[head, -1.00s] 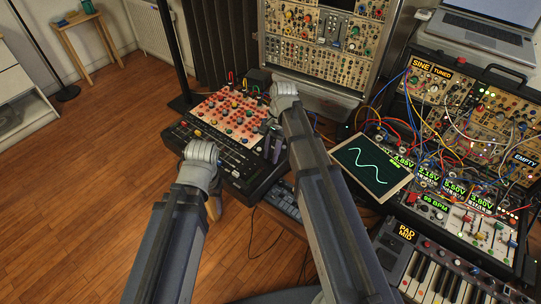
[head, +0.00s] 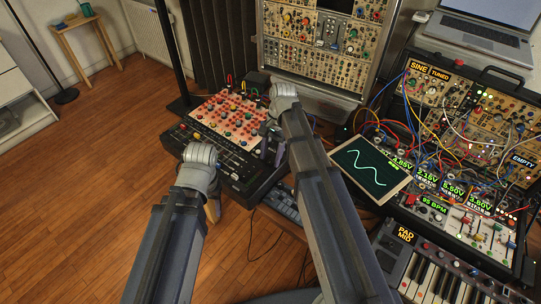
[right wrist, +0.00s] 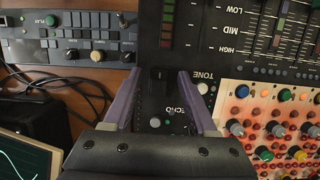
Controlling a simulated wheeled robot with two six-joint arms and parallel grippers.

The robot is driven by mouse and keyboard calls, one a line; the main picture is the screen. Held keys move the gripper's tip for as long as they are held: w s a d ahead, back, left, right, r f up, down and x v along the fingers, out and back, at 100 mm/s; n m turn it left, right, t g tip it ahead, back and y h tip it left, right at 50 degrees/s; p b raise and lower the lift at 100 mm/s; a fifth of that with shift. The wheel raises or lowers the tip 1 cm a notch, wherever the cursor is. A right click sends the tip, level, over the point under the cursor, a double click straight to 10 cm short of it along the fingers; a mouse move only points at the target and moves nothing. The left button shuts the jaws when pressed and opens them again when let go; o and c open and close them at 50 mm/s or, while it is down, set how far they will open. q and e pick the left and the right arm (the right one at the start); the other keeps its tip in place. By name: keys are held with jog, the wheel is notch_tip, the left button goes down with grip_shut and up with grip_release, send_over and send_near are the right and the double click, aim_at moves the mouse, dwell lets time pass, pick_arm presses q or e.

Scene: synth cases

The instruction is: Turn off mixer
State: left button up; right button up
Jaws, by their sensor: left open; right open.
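The mixer (head: 228,153) is the black device on the left of the table, with sliders in front and a pale panel of red and coloured knobs behind. In the right wrist view its black face (right wrist: 225,82) shows TONE and ECHO labels, and a small black switch (right wrist: 160,76) lies between the finger tips. My right gripper (head: 271,148) is open and empty over the mixer's right side; its fingers (right wrist: 158,92) straddle the switch strip, contact unclear. My left gripper (head: 200,158) is over the mixer's front left edge, its fingers mostly hidden by its wrist.
A tablet with a wave (head: 370,166) stands right of my right arm. A cabled synth case (head: 470,120), a keyboard (head: 430,268) and a laptop (head: 490,28) fill the right. A tall modular rack (head: 325,50) stands behind. The floor at left (head: 70,210) is open.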

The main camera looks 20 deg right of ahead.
aim_at(274, 158)
jog(key=p+v, duration=0.7)
jog(key=shift+r, duration=0.25)
jog(key=s+a+n+t+h, duration=0.1)
jog(key=s+a+n+h, duration=0.2)
jog(key=s+a+n, duration=0.8)
jog(key=s+n, duration=0.3)
jog(key=s, duration=0.1)
jog(key=shift+a+f+t+h, duration=0.2)
jog(key=shift+f+t+h, duration=0.1)
jog(key=shift+f, duration=0.05)
